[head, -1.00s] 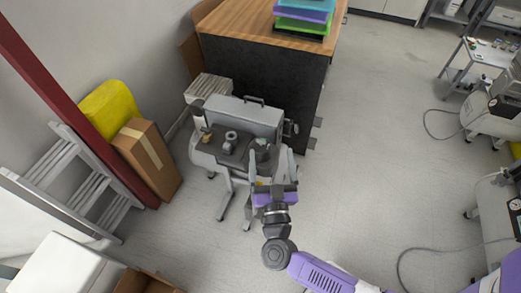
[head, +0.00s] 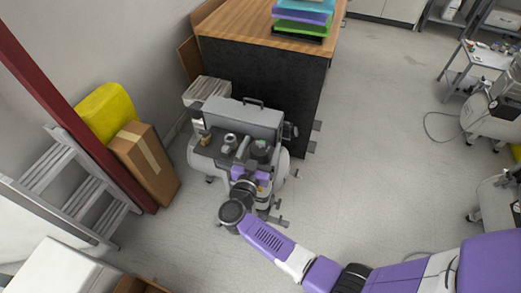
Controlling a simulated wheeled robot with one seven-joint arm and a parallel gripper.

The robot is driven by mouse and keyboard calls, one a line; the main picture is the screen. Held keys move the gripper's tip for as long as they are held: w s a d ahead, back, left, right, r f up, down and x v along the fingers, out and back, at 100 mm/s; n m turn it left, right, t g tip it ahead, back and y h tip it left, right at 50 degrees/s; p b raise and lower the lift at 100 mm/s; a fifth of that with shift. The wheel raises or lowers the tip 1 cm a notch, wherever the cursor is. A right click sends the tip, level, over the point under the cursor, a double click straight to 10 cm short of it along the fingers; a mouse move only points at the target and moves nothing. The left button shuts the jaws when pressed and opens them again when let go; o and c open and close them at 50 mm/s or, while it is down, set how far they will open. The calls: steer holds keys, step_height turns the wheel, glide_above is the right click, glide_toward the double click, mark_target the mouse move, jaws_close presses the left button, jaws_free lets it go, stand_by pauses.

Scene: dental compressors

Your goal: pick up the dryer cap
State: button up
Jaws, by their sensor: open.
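The compressor (head: 240,115) stands against the dark side of the wooden-topped counter. Among the fittings on its top is a dark round cap with a greenish patch (head: 261,147), which looks like the dryer cap. My gripper (head: 258,155) is over the front right of the compressor top, its purple body just in front of the cap. The jaws are open, with one pale finger left of the cap and the other close to its right side. I cannot tell whether either finger touches it. The cap's lower front is partly hidden by my gripper.
Other fittings, a grey one (head: 229,142) and a brass one (head: 205,138), stand left of the cap. The counter (head: 240,27) rises behind. A cardboard box (head: 147,160) and a ladder (head: 70,180) are at left. Open floor (head: 375,150) lies to the right.

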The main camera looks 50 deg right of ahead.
steer(key=shift+x, duration=1.3)
steer(key=c, duration=1.6)
steer(key=shift+o, duration=0.2)
